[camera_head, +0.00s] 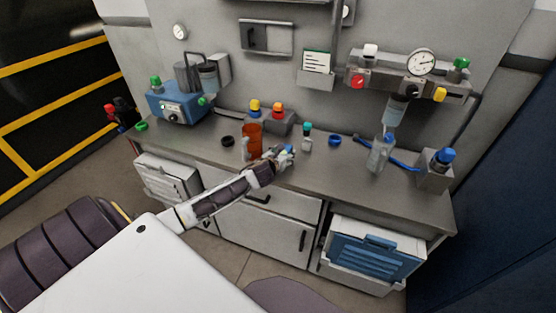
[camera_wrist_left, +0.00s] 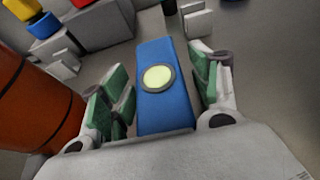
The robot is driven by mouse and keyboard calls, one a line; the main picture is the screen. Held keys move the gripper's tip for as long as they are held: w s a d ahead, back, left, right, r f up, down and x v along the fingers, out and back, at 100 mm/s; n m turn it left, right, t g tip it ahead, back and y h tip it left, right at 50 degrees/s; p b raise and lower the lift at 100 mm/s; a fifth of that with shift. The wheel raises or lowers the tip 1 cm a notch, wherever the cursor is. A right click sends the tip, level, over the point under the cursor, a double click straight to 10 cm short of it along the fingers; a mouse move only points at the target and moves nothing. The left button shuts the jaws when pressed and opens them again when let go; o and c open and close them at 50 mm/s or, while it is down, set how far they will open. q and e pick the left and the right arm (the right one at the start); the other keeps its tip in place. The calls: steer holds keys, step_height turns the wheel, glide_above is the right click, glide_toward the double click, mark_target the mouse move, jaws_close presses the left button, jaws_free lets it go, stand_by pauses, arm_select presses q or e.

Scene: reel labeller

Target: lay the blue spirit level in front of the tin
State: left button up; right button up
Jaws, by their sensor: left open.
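The blue spirit level (camera_wrist_left: 160,105), a blue bar with a round pale-yellow vial, lies between the green-padded fingers of my left gripper (camera_wrist_left: 157,92) in the left wrist view. The fingers are open, with a gap visible on the right side of the level. In the head view my left gripper (camera_head: 281,157) is over the front part of the bench and mostly hides the level. The orange-brown tin (camera_head: 252,138) stands upright just left of the gripper; it also shows large at the left edge of the wrist view (camera_wrist_left: 40,105). My right gripper is not in view.
Behind the tin are blocks with yellow (camera_head: 255,105) and red (camera_head: 278,108) knobs. A small teal-capped bottle (camera_head: 306,138) and a blue ring (camera_head: 335,141) stand right of the gripper. A black ring (camera_head: 228,141) lies left of the tin. The bench front (camera_head: 330,180) is clear.

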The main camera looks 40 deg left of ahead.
arm_select(q)
steer(key=shift+v, duration=5.5)
steer(key=shift+s+d+r, duration=0.15)
steer(key=shift+s, duration=0.35)
steer(key=shift+o, duration=0.5)
